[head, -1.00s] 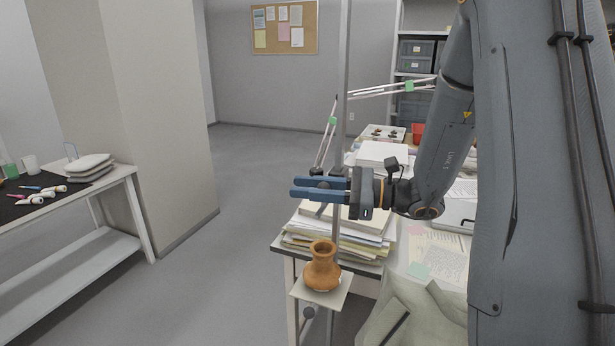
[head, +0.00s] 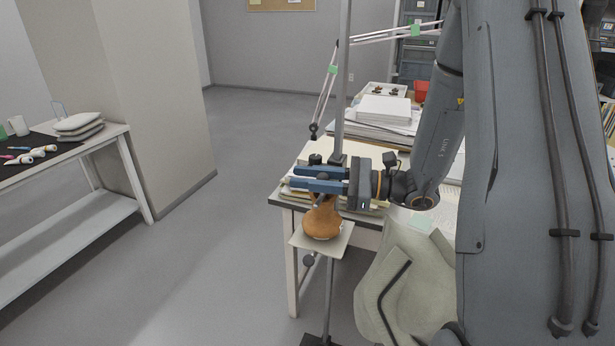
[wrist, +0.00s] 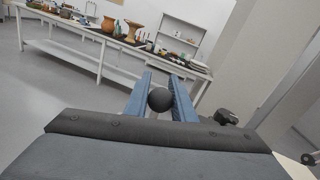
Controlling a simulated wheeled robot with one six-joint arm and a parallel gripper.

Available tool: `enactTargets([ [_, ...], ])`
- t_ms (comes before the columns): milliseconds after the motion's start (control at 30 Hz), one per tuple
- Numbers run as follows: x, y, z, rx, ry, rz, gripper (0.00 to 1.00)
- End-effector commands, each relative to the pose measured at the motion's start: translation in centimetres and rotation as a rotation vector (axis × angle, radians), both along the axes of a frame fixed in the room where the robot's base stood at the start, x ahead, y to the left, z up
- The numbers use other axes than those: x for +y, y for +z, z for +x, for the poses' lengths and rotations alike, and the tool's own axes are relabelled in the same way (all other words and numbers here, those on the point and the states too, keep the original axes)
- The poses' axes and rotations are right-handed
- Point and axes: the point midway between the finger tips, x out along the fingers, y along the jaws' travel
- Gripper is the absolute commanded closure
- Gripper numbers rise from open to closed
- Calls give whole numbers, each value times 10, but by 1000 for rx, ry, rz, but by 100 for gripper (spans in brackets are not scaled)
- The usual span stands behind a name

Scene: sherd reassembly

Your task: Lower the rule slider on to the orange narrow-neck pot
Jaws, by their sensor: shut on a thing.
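The orange narrow-neck pot (head: 322,224) stands upright on a small pale square plate (head: 338,243) carried by a metal stand. My gripper (head: 300,180) is directly above it, its blue fingers pointing left and covering the pot's neck and rim. The rule slider (head: 337,160) sits on the upright metal rod, partly hidden behind the fingers. In the wrist view the fingers are shut on its round black knob (wrist: 160,99). Whether the slider touches the pot's rim cannot be told, as the fingers hide it.
A table with stacked papers (head: 350,155) stands just behind the pot. A jointed lamp arm (head: 332,70) is close behind the rod (head: 345,60). A chair (head: 405,270) is at the front right. A side table (head: 100,140) is at the left, with clear floor between.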

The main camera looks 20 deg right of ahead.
Motion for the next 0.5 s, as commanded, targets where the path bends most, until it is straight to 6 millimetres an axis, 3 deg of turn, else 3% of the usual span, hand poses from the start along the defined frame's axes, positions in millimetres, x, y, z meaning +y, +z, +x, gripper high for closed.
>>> enactTargets([
  [33,2,-5,-3,11,5,-3,76],
  [133,1,-4,-2,10,4,-3,59],
  [500,-4,-3,-3,6,-1,-1,59],
])
